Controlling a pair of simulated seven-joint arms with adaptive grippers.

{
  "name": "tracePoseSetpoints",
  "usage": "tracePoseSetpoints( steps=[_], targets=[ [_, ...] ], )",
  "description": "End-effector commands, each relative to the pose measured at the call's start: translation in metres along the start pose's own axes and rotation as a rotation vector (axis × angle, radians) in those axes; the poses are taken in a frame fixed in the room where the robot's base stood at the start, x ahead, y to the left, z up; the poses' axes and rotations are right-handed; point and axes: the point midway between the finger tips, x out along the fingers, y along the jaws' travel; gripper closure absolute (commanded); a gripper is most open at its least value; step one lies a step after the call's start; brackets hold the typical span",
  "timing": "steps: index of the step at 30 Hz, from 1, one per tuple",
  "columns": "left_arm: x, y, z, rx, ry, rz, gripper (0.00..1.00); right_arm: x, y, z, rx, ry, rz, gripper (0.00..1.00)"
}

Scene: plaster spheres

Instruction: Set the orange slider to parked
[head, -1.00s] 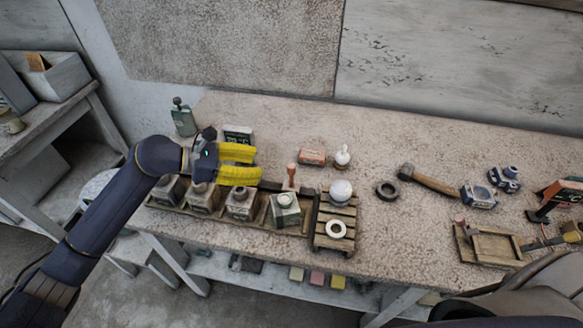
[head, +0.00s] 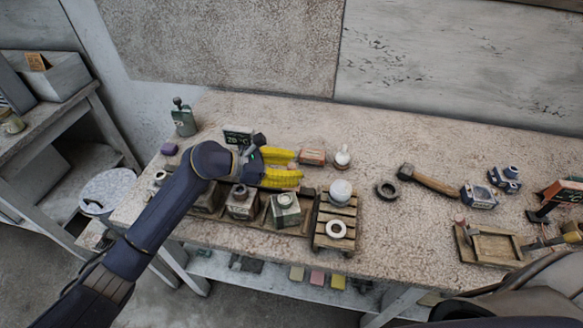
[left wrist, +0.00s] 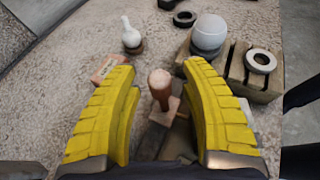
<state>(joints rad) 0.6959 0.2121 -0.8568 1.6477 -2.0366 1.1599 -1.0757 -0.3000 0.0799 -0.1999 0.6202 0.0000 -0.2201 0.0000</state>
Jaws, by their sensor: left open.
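The orange slider shows as an orange-brown rounded knob (left wrist: 160,85) on a small square base in the left wrist view. It stands upright between my left gripper's fingers, with a gap on both sides. My left gripper (left wrist: 160,105) is open, with ribbed yellow fingers. In the head view, my left gripper (head: 298,167) hangs over the back of the row of square jars, and its fingers hide the knob. No marking for the parked position can be read.
A white sphere (head: 340,189) and a white ring (head: 336,229) sit on a slatted wooden stand (head: 330,242) right of the jars (head: 286,209). A small white bottle (head: 342,157) and a reddish box (head: 312,157) are behind. A hammer (head: 430,180) lies farther right.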

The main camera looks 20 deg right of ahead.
Motion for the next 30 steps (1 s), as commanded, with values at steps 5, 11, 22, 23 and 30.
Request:
tracePoseSetpoints(
  steps=[5, 11, 22, 23, 30],
  targets=[
    [0.0000, -0.0001, -0.0001, 0.000, 0.000, 0.000, 0.55, 0.0000, -0.0002, -0.0001, 0.000, 0.000, 0.000, 0.12],
    [-0.0001, -0.0001, -0.0001, 0.000, 0.000, 0.000, 0.71, 0.0000, -0.0002, -0.0001, 0.000, 0.000, 0.000, 0.12],
    [-0.0002, 0.0000, 0.0000, 0.000, 0.000, 0.000, 1.00, 0.0000, -0.0003, -0.0001, 0.000, 0.000, 0.000, 0.12],
    [-0.0002, 0.0001, 0.0000, 0.000, 0.000, 0.000, 1.00, 0.0000, -0.0003, -0.0001, 0.000, 0.000, 0.000, 0.12],
    [-0.0002, 0.0004, -0.0003, 0.000, 0.000, 0.001, 1.00, 0.0000, -0.0003, -0.0001, 0.000, 0.000, 0.000, 0.12]
  ],
)
